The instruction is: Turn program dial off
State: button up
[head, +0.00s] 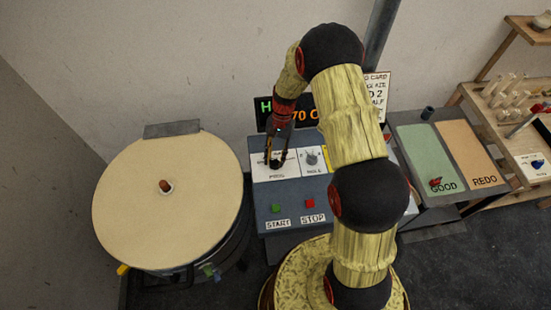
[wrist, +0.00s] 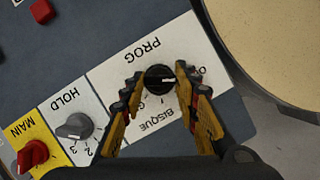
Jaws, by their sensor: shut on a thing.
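The black program dial (wrist: 158,79) sits on a white plate marked PROG, with BISQUE among its labels. Its white pointer line points right in the wrist view, roughly toward a label starting with O that is partly hidden by a finger. My gripper (wrist: 160,76) has one finger on each side of the dial and is shut on it. In the head view my gripper (head: 275,160) reaches down onto the control panel (head: 290,238), and the dial is mostly hidden by the fingers.
Beside it are a grey HOLD dial (wrist: 75,126) and a red MAIN switch (wrist: 33,155). Green START (head: 276,208) and red STOP (head: 309,203) buttons lie nearer. A round kiln lid (head: 130,210) stands left; a GOOD/REDO tray (head: 468,150) lies right.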

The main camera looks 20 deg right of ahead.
jog(key=shift+n, duration=0.6)
jog(key=o, duration=1.2)
jog(key=shift+c, duration=0.2)
jog(key=shift+r, duration=0.1)
jog(key=v, duration=1.1)
jog(key=shift+w+r, duration=0.25)
jog(key=shift+r, duration=0.15)
jog(key=shift+a, duration=0.1)
